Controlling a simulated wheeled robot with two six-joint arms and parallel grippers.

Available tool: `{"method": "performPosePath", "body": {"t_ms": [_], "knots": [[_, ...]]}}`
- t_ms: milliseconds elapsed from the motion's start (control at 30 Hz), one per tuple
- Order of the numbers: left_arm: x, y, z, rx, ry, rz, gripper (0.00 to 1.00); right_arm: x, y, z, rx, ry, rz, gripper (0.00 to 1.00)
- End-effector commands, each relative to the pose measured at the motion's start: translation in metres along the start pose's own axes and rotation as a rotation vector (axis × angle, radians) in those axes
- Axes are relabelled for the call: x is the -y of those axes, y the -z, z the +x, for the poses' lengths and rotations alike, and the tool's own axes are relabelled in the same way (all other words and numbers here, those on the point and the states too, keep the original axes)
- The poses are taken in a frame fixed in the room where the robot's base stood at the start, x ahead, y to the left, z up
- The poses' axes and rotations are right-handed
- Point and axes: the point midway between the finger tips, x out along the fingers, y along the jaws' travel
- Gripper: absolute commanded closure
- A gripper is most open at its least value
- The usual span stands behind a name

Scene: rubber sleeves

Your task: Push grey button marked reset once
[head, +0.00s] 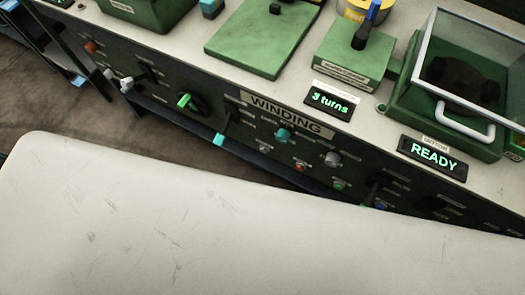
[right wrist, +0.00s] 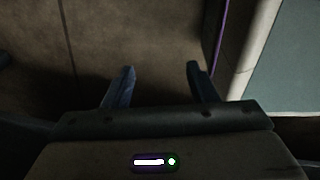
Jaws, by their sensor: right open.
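In the head view, a round grey button (head: 332,158) sits on the dark front panel (head: 240,121) below the "3 turns" display. The small labels by the buttons are too blurred to read, so I cannot tell which says reset. Another small greyish knob (head: 265,149) is to its left. My right gripper (right wrist: 160,72) shows in the right wrist view, open and empty above a brown floor, with no button between or near its fingers. Neither gripper shows in the head view.
The panel also bears a teal knob (head: 282,135), a red button (head: 300,167), a green button (head: 340,185) and a green rotary switch (head: 186,101). Above are a "3 turns" display (head: 330,102), a "READY" display (head: 434,157) and a clear-lidded green box (head: 440,125).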

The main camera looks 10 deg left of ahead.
Motion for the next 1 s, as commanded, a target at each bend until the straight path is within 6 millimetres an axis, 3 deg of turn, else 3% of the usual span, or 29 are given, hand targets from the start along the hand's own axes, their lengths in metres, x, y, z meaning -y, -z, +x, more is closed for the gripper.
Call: {"method": "performPosePath", "body": {"t_ms": [267,1000], "knots": [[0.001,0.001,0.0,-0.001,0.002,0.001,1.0,0.009,0.003,0.0,-0.004,0.01,0.006,0.48],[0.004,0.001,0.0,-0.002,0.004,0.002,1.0,-0.006,0.003,0.0,-0.003,-0.007,-0.003,0.48]]}}
